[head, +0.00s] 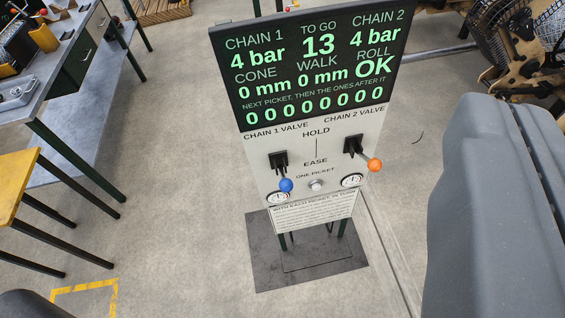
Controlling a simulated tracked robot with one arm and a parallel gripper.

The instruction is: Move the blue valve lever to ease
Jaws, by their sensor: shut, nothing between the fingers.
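The blue valve lever (286,185) is under the CHAIN 1 VALVE label on the left of the control panel (262,180). It comes out of a black slot (278,160), and its round blue knob shows below the slot. HOLD is printed higher and EASE lower between the two valves. From this steep angle I cannot tell which setting the lever is at. An orange-knobbed lever (374,165) is on the right under CHAIN 2 VALVE. My gripper's fingers do not show, and nothing is seen touching either lever.
The screen (318,62) reads 4 bar for both chains. Gauges and a round button (316,185) sit below the levers. A workbench (60,100) and yellow table (18,185) stand left. A large grey body, probably my own, fills the right. Floor before the panel is clear.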

